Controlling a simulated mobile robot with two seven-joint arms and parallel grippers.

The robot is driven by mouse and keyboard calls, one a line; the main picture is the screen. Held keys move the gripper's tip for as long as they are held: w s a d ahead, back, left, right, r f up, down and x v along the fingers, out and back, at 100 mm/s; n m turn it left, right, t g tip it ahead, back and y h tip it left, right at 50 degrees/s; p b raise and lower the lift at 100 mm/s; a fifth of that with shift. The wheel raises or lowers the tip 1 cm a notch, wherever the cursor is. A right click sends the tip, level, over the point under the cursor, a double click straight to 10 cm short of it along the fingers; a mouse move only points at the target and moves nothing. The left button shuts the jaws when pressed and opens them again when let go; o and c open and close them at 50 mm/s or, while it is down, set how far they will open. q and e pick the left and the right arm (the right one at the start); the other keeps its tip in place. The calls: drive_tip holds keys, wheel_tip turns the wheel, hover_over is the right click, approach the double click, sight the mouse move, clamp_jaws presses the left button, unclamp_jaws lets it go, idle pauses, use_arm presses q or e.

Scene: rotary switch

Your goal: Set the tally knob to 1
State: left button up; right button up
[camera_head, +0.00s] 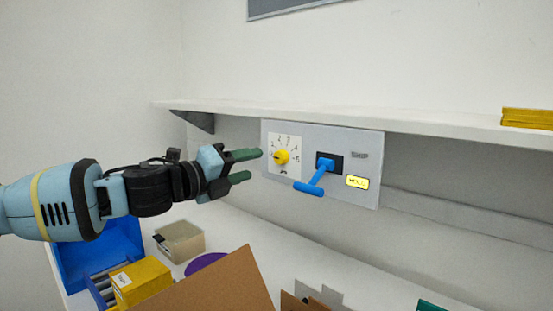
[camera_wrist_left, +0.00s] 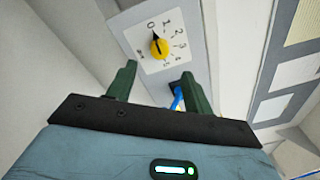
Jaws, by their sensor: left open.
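The yellow tally knob (camera_head: 282,157) sits on a white dial plate (camera_head: 272,171) with numbers, at the left of a grey panel (camera_head: 350,140) under the shelf. In the left wrist view the knob (camera_wrist_left: 160,48) shows a dark pointer mark directed at the 0. The 1 is the neighbouring number on the dial. My left gripper (camera_head: 250,165) is open and empty, just left of the panel with its green fingers towards it. In the left wrist view the knob lies ahead of the gap between the fingers (camera_wrist_left: 158,73), apart from both. My right gripper is not in view.
A blue T-shaped lever (camera_head: 317,178) sticks out of the panel right of the dial, with a yellow label (camera_head: 357,182) beside it. A white shelf (camera_head: 350,119) runs above. Below are a brown cardboard piece (camera_head: 215,285), a yellow box (camera_head: 140,281) and a beige container (camera_head: 180,241).

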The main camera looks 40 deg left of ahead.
sight(278, 158)
use_arm(q)
drive_tip(key=w+b, duration=0.1)
drive_tip(key=w, duration=0.1)
drive_tip(key=w+b, duration=0.1)
drive_tip(key=w, duration=0.1)
drive_tip(key=w+d+b, duration=0.1)
drive_tip(key=w, duration=0.1)
drive_tip(key=shift+w+f+b, duration=0.15)
drive_tip(key=shift+w+b, duration=0.1)
drive_tip(key=shift+b, duration=0.15)
drive_tip(key=shift+w+d, duration=0.15)
drive_tip(key=shift+w, duration=0.45)
drive_tip(key=c, duration=1)
drive_tip(key=shift+o, duration=0.2)
